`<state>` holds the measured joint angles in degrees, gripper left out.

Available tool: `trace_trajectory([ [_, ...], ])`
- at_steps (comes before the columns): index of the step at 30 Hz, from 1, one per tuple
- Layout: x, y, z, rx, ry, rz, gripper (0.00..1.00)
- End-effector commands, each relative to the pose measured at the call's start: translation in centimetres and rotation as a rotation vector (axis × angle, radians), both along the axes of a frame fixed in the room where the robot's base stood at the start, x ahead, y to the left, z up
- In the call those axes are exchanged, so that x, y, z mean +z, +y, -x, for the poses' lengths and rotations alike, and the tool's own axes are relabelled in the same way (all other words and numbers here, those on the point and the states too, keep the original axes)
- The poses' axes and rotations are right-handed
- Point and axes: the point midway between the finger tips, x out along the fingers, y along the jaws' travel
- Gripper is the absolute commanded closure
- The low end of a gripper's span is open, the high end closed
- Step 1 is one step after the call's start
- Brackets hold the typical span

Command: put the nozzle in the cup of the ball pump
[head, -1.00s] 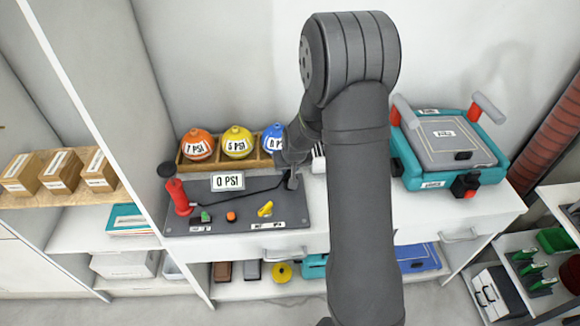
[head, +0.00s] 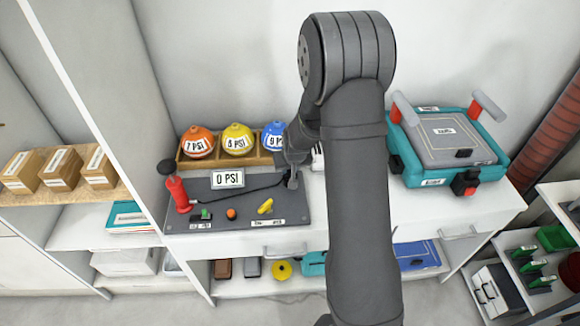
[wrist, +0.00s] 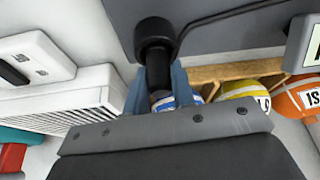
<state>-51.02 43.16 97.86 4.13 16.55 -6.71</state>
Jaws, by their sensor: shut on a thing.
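The ball pump (head: 177,194) is a red cylinder with a black handle, upright at the left of a dark grey board (head: 240,215). A thin black hose (head: 245,192) runs from it to the board's right end. My gripper (head: 292,180) is there, partly hidden by my arm. In the wrist view, my bluish fingers (wrist: 157,85) are shut on a black stem, the nozzle (wrist: 158,70). A wider round black collar (wrist: 155,32) lies at its end against the board. I cannot tell whether this collar is the cup, or whether the nozzle sits inside it.
Orange (head: 199,142), yellow (head: 238,139) and blue (head: 273,136) balls sit in a wooden tray behind the board. A "0 PSI" sign (head: 228,179) and small green, orange and yellow parts are on the board. A teal machine (head: 447,145) stands at right.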

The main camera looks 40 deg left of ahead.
Motion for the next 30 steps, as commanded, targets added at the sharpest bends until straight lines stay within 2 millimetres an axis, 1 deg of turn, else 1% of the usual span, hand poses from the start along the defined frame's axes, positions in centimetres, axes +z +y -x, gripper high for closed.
trace_trajectory([
  [30,-0.71,0.02,-0.01,0.000,-0.001,-0.001,1.00],
])
